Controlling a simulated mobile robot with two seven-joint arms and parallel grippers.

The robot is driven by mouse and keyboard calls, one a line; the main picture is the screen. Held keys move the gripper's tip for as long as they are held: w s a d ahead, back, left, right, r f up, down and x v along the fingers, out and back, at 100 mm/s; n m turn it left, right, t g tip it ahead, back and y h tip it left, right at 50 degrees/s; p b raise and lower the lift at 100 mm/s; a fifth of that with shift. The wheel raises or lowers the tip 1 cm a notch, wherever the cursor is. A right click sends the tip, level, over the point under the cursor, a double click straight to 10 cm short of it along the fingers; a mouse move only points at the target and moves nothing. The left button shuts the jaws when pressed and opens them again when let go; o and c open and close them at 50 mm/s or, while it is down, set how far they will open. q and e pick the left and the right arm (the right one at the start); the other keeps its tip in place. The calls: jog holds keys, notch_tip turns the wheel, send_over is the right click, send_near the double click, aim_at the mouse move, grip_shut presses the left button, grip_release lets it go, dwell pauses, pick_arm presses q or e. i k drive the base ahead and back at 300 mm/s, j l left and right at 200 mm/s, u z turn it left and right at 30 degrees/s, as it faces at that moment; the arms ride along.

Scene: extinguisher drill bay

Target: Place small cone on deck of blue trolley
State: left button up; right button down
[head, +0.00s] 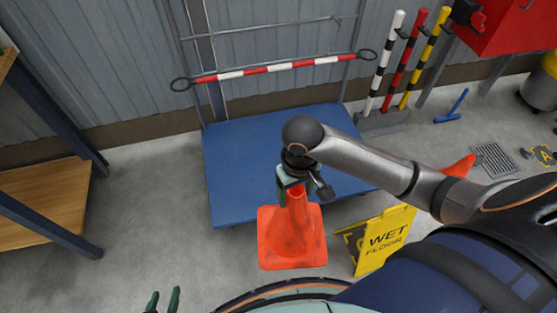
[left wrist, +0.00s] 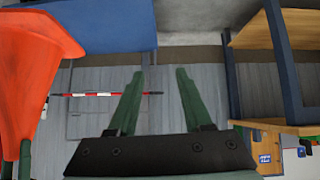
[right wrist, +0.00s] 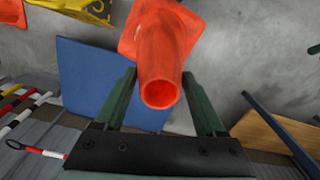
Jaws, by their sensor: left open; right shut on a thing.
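The small orange cone (head: 291,238) hangs upright from my right gripper (head: 293,184), which is shut on its narrow top. In the head view the cone covers part of the near edge of the blue trolley deck (head: 240,165); its height is hard to judge. The right wrist view shows the cone (right wrist: 158,55) between the fingers, with the bare deck (right wrist: 88,75) beyond. My left gripper (head: 163,300) is open and empty at the bottom of the head view. The left wrist view shows the cone (left wrist: 35,65) at the left.
A yellow wet floor sign (head: 383,240) stands right of the cone. Another orange cone (head: 460,166) shows partly behind my right arm. Striped posts (head: 392,60) stand right of the trolley. A red-white bar (head: 275,67) crosses its handle frame. A wooden shelf (head: 45,200) is at left.

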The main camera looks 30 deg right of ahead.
aim_at(248, 181)
jog(key=i, duration=1.1)
jog(key=l+u, duration=0.05)
